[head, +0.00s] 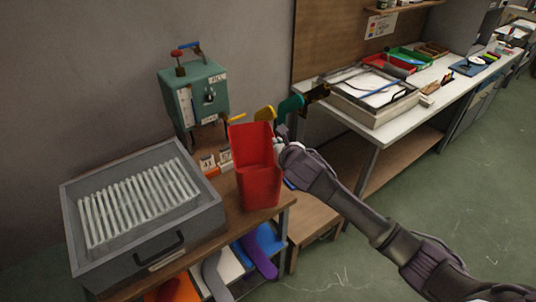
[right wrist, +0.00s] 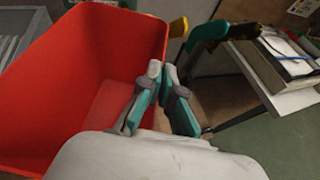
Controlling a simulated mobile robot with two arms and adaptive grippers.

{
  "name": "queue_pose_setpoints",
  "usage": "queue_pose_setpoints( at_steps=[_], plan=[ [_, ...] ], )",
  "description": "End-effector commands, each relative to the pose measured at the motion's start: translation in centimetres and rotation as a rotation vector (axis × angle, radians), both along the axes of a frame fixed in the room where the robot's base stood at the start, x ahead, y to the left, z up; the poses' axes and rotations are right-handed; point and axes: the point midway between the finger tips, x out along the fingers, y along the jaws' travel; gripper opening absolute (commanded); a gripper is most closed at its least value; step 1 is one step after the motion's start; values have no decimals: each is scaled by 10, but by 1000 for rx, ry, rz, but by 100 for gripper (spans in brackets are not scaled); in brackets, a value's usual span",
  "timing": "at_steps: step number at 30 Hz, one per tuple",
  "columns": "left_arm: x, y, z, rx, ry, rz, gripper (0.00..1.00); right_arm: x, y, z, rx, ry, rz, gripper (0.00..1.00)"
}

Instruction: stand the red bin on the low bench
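The red bin (head: 258,178) is upright, tall and open-topped, at the right end of the wooden table in the head view. It fills the left of the right wrist view (right wrist: 80,75), where its inside looks empty. My right gripper (head: 281,143) is at its upper right edge. In the right wrist view the gripper's fingers (right wrist: 163,88) look closed on the bin's rim, one on each side of the wall. I cannot tell whether the bin's base touches the table. The low wooden bench (head: 306,218) is right of the bin, partly hidden by it and my arm. My left gripper is out of view.
A grey tray (head: 205,222) of white strips sits left of the bin. A green machine (head: 205,92) stands behind. Teal (head: 290,106) and yellow (head: 265,113) shapes stick out just behind the bin. A white workbench (head: 345,122) stands right. Coloured items fill the shelf below.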

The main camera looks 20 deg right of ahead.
Motion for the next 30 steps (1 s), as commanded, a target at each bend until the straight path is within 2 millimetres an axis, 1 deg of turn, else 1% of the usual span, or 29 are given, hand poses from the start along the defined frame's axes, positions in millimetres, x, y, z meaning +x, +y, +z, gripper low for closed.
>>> queue_pose_setpoints(
  at_steps=[1, 3, 6, 8, 10, 15, 18, 29, 30],
  plan=[
    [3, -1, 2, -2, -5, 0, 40, 9, 6, -4, 4, 0, -1, 0],
    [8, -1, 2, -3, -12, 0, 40, 17, 11, -10, 4, -2, -1, 0],
    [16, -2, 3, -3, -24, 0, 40, 25, 15, -16, 1, -2, 0, 0],
    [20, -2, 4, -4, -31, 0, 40, 27, 16, -18, 0, -2, 0, 0],
    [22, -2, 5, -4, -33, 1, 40, 27, 16, -24, 0, 0, 0, 0],
    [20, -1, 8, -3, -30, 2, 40, 27, 17, -49, 2, 1, -1, 0],
    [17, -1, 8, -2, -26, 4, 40, 27, 16, -57, 0, -1, 0, 0],
    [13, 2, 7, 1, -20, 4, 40, 27, 16, -61, -1, -2, 0, 0],
    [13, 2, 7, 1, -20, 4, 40, 27, 16, -62, -2, -1, 1, 6]
  ],
)
